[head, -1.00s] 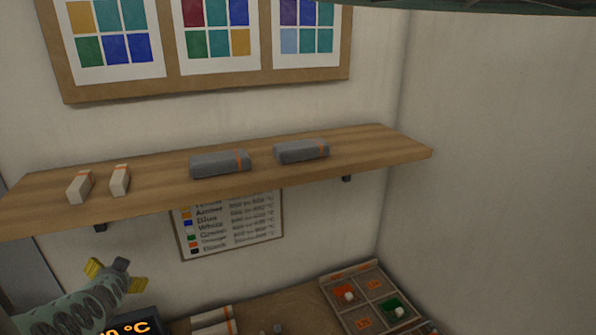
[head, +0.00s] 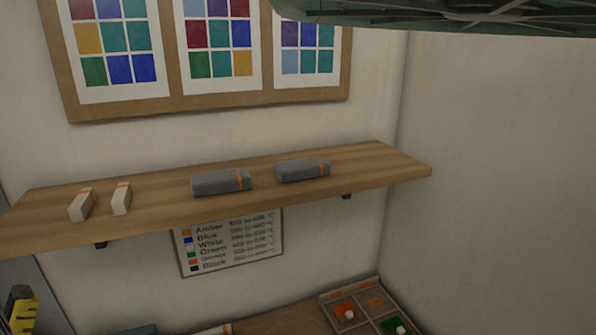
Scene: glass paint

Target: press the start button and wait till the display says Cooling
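A dark grey edge at the bottom, left of centre, looks like the top of the display unit (head: 135,330). Its face and any text are out of the frame. The start button is not in view.
A wooden shelf (head: 330,190) with grey and white blocks crosses the wall. Below it hangs a colour and temperature chart (head: 230,243). A sectioned tray (head: 352,293) with orange and green compartments sits at the bottom right. Colour-square panels hang above (head: 180,95).

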